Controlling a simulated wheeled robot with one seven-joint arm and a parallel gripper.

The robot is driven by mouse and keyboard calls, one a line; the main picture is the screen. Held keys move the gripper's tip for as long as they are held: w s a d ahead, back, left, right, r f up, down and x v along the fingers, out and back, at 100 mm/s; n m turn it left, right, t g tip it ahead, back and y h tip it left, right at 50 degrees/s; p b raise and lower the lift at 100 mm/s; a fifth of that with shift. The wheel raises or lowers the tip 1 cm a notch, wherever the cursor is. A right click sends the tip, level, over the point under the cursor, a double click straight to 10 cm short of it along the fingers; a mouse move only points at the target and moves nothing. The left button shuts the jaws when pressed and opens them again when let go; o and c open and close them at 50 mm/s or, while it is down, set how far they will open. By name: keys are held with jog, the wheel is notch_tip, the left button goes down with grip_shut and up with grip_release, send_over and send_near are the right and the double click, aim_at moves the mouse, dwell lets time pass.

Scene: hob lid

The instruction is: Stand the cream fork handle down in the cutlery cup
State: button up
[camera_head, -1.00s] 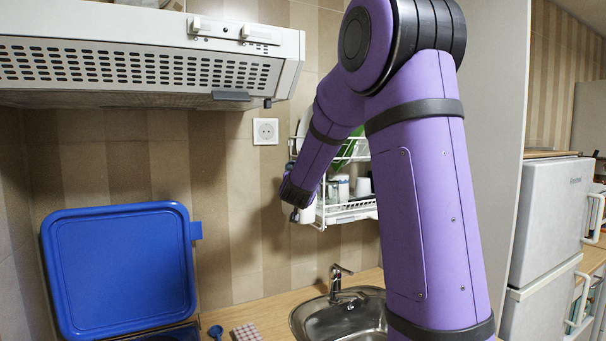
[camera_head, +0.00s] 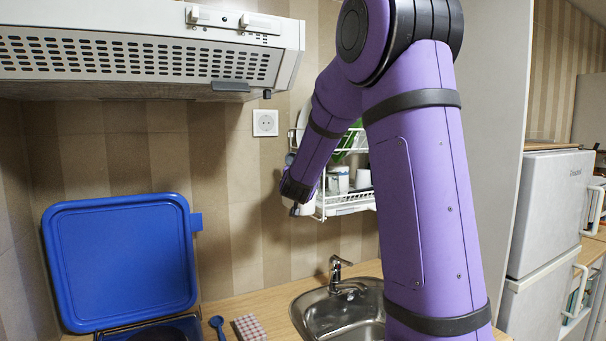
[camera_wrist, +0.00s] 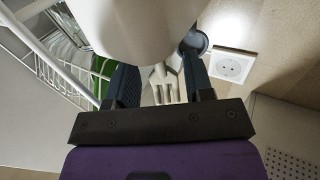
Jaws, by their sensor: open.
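The wrist view is upside down. The white cutlery cup (camera_wrist: 135,30) fills its top middle and also shows in the head view (camera_head: 308,207), at the left end of the dish rack. The cream fork (camera_wrist: 165,84) shows its tines at the cup's mouth, pointing up out of it; its handle is hidden, apparently inside the cup. My gripper (camera_wrist: 160,82) is open, with one dark finger on each side of the tines and a gap visible to each. In the head view my gripper (camera_head: 294,209) is small and partly merged with the cup.
A white dish rack (camera_head: 345,203) with dishes hangs right of the cup. A blue-grey round thing (camera_wrist: 199,42) sits beside the cup. A wall socket (camera_head: 265,123), hood (camera_head: 140,60), sink (camera_head: 345,315) and raised blue hob lid (camera_head: 120,262) surround the arm.

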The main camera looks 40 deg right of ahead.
jog(key=v, duration=1)
jog(key=shift+s+a, duration=0.25)
jog(key=shift+s, duration=0.05)
dwell(0.6)
